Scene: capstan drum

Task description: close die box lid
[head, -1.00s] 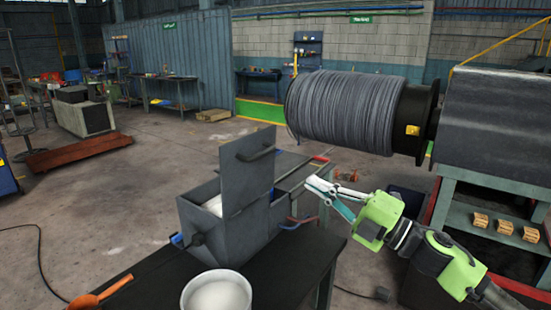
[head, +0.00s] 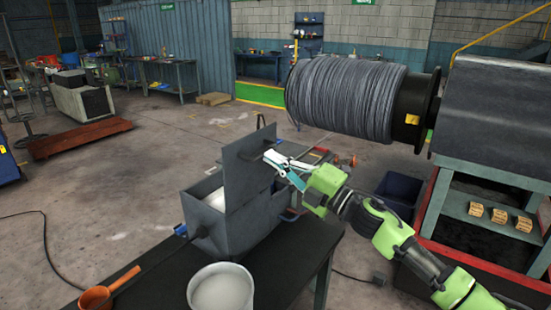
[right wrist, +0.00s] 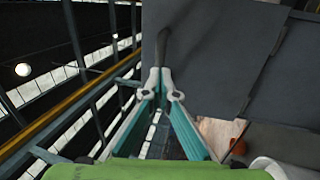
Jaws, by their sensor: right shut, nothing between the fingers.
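The die box (head: 232,233) is a grey metal box on the dark table, with white material (head: 215,199) inside. Its grey lid (head: 240,168) stands raised, so the box is open. A dark curved handle (head: 261,121) shows at the lid's top edge. My right gripper (head: 268,156) is shut and empty, at the right edge of the lid. In the right wrist view, the lid (right wrist: 215,60) fills the upper right and the fingertips (right wrist: 163,82) are close to the dark handle (right wrist: 162,46). I cannot tell whether they touch. My left gripper is out of view.
A white bucket (head: 221,290) stands in front of the box, with an orange ladle (head: 97,297) to its left. A large cable drum (head: 345,100) is behind and to the right. A dark blue bin (head: 399,193) is on the floor beside the table (head: 305,255).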

